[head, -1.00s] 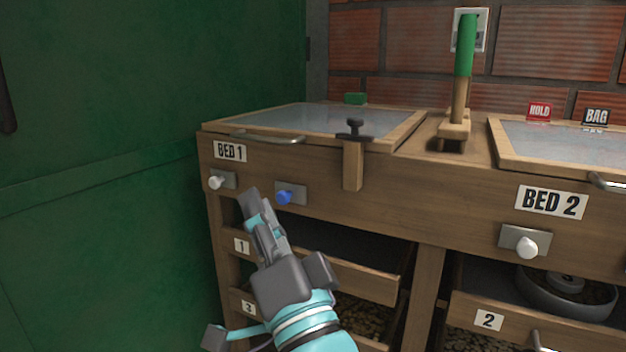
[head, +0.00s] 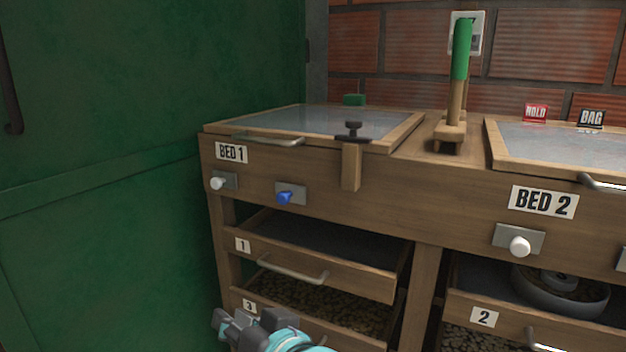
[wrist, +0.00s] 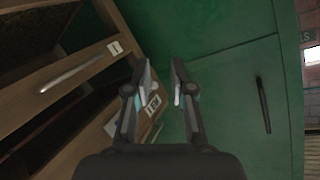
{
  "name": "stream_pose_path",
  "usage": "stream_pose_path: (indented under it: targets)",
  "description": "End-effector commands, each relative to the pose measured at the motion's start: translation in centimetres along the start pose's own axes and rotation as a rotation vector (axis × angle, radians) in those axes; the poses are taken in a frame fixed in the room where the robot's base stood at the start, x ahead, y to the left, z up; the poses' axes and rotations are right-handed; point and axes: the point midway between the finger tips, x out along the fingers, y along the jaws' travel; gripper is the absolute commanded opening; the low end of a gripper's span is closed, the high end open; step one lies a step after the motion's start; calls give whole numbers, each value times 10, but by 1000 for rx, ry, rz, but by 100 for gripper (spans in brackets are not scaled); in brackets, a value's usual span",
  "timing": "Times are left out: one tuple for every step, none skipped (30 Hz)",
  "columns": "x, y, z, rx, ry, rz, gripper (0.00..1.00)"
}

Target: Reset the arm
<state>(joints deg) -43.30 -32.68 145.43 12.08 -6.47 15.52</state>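My gripper (head: 228,322) is low at the bottom of the head view, in front of the lower left drawers and left of their middle. In the wrist view my gripper (wrist: 162,88) has its two fingers apart with a narrow gap and nothing between them. Behind the gap are the green panel (wrist: 225,85) and the edge of the wooden drawer unit. The blue knob (head: 290,195) and the white knob (head: 218,183) on the BED 1 front are above my gripper and clear of it.
Drawer 1 (head: 318,262) and drawer 3 (head: 250,307) are close to my gripper. The green panel (head: 120,190) bounds the left side. A green-handled lever (head: 461,50) stands upright between the beds. A round grey pan (head: 562,297) sits at the lower right.

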Motion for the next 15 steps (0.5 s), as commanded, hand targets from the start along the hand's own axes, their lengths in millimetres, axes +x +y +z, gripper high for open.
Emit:
stream_pose_path:
  targets:
    - [-5, 9, 5, -35, -66, 39, 23]
    - [-8, 15, 10, -58, -109, 61, 23]
    - [-14, 24, 17, -86, -167, 93, 23]
    - [-18, 32, 21, -104, -209, 118, 23]
    - [-24, 39, 24, -124, -252, 142, 23]
    - [-33, 49, 28, -144, -308, 177, 23]
    - [-40, 57, 31, -158, -350, 203, 23]
    - [-48, 65, 33, -171, -391, 230, 23]
    - [-60, 75, 35, -181, -447, 267, 23]
    - [-70, 83, 35, -189, -487, 296, 23]
    - [-81, 91, 35, -191, -526, 327, 23]
    - [-96, 101, 34, -190, -577, 369, 23]
    - [-108, 109, 32, -186, -611, 400, 23]
    - [-119, 115, 31, -178, -640, 428, 23]
    - [-134, 122, 27, -163, -669, 467, 23]
